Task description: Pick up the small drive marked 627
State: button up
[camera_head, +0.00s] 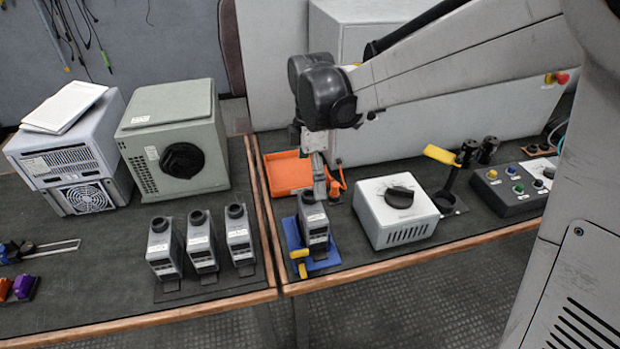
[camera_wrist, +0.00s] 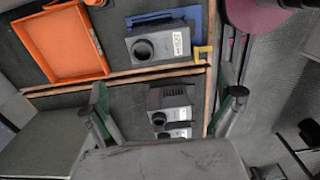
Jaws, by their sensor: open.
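Several small grey drives with black round knobs and white labels are in view, and I cannot read the number 627 on any label. One drive (camera_head: 314,226) sits on a blue base (camera_head: 292,238) on the right table; it also shows in the wrist view (camera_wrist: 160,45). Three more stand in a row on the left table: a left one (camera_head: 164,250), a middle one (camera_head: 202,244) and a right one (camera_head: 240,236). My gripper (camera_head: 319,188) is right behind and above the drive on the blue base. In the wrist view my gripper (camera_wrist: 168,94) is open and empty, fingers wide apart.
An orange tray (camera_head: 288,173) lies behind the blue base. A yellow clip (camera_head: 300,256) is at the base's front left. A white box with a black dial (camera_head: 397,214) stands to the right. A green-grey box (camera_head: 175,135) stands behind the row of drives. A wooden edge separates the tables.

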aim_at(312, 207)
notch_tip(312, 207, down, 8)
jog(key=shift+f+b, duration=0.1)
jog(key=shift+b, duration=0.45)
jog(key=shift+w+d+f+b, duration=0.1)
jog(key=shift+f+b, duration=0.15)
jog(key=shift+f, duration=1.1)
jog(key=shift+d+f+b, duration=0.1)
jog(key=shift+f+b, duration=0.1)
jog(key=shift+f, duration=1.1)
jog(key=c, duration=1.3)
jog(key=shift+c, duration=0.2)
jog(key=shift+r, duration=0.15)
